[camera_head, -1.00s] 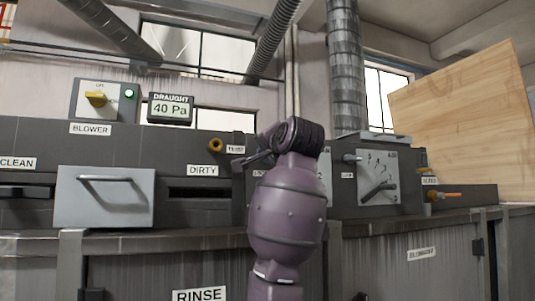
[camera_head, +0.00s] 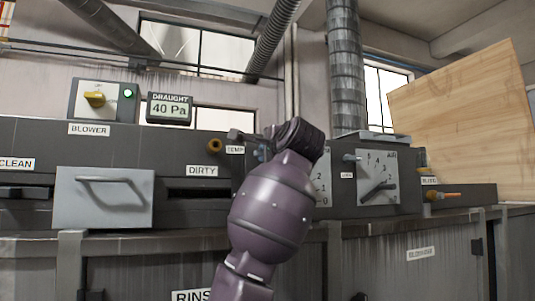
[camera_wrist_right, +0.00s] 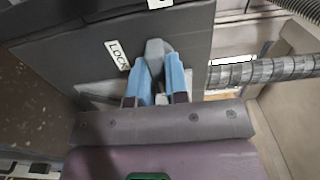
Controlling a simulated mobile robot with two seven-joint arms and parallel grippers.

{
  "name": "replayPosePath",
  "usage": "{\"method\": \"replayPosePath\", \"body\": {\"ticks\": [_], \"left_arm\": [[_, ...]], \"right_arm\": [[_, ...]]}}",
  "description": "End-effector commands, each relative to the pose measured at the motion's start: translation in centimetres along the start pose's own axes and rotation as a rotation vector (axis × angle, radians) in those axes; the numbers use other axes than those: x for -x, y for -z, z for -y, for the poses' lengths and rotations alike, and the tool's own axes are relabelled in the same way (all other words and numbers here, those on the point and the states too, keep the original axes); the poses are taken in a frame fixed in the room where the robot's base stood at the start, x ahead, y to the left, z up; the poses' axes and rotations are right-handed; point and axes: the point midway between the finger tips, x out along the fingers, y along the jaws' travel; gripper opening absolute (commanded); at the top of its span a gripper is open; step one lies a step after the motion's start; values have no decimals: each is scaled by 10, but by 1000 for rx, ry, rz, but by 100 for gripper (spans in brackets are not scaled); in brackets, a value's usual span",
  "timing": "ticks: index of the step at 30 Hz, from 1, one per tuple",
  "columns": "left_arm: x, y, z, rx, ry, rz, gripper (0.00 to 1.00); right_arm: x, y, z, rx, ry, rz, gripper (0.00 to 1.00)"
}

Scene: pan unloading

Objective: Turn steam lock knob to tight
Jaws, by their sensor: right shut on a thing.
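The steam lock knob (camera_wrist_right: 155,52) is a grey lever-like knob on the dark panel, beside a white LOCK label (camera_wrist_right: 117,55) in the right wrist view. My right gripper (camera_wrist_right: 158,82) has its blue fingers on both sides of the knob and is shut on it. In the head view my purple right wrist covers the knob and most of the fingers; a bit of blue fingertip (camera_head: 262,152) shows by the panel. I cannot read the knob's setting. My left gripper is in neither view.
An AIR dial (camera_head: 378,177) with a lever is to the right of my arm. A DIRTY drawer slot (camera_head: 200,194) and a grey drawer (camera_head: 104,198) are to the left. A blower switch (camera_head: 97,99) and a draught display (camera_head: 170,109) stand above. A wooden board (camera_head: 465,125) is at the right.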

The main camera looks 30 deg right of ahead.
Motion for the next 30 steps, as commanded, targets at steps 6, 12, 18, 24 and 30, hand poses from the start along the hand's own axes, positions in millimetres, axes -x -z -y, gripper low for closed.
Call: {"method": "replayPosePath", "body": {"ticks": [6,12,18,24,30], "left_arm": [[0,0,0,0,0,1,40],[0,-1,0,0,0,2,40],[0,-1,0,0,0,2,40],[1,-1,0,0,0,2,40],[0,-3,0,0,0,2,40]], "right_arm": [[0,0,0,-14,0,-2,0],[0,1,0,-14,-1,-2,0],[0,1,0,-13,-1,-2,36],[0,0,0,-12,0,-1,40],[5,0,0,-11,1,-1,40]]}}
